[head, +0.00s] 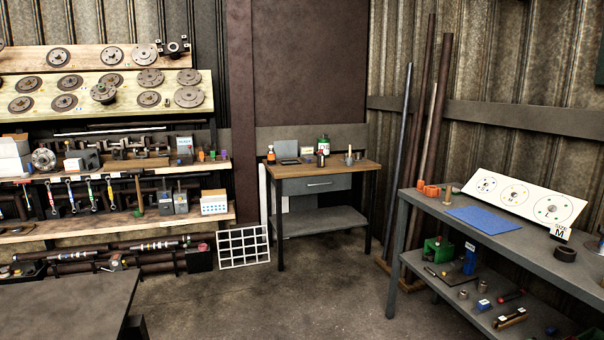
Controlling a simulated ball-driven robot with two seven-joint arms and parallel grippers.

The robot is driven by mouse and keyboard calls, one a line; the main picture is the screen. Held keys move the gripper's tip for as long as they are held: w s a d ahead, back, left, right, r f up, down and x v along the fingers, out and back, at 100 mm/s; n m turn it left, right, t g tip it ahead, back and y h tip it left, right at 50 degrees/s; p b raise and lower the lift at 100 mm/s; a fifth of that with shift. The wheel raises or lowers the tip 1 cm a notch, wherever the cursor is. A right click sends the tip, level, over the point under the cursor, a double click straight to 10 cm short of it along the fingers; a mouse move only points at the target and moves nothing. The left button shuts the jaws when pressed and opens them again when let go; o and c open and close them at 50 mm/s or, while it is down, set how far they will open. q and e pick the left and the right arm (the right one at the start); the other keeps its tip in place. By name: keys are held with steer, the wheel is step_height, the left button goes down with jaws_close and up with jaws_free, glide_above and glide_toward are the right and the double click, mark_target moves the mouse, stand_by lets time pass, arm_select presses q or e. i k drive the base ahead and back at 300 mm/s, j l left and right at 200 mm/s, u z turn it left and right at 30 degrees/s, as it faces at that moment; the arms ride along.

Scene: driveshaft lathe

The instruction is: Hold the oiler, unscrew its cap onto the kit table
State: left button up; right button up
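Neither of my grippers is in view. A small wooden-topped table (330,172) with a drawer stands against the back wall. A small upright metal item (349,156) stands near the right end. I cannot tell at this distance which of these is the oiler, nor make out its cap. No label marks the kit table.
A grey bench (418,199) at right holds a blue mat (483,219) and a white board with round targets (520,198). Shelves with discs and tools line the left wall. A white grid rack (243,247) stands on the floor. The middle floor (270,300) is clear.

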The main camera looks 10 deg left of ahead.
mark_target(321, 157)
steer(key=i+u, duration=0.2)
steer(key=i, duration=0.6)
steer(key=i+l+u, duration=0.2)
steer(key=i, duration=0.55)
steer(key=i+j, duration=0.15)
steer(key=i, duration=0.45)
steer(key=i+j, duration=0.1)
steer(key=i, duration=0.5)
steer(key=i+j, duration=0.15)
steer(key=i, duration=0.5)
steer(key=i+j, duration=0.1)
steer(key=i, duration=0.5)
steer(key=i+z, duration=0.25)
steer(key=i, duration=0.3)
steer(key=i+j+z, duration=0.1)
steer(key=i+z, duration=0.15)
steer(key=i, duration=0.35)
steer(key=i+j+z, duration=0.2)
steer(key=i, duration=0.35)
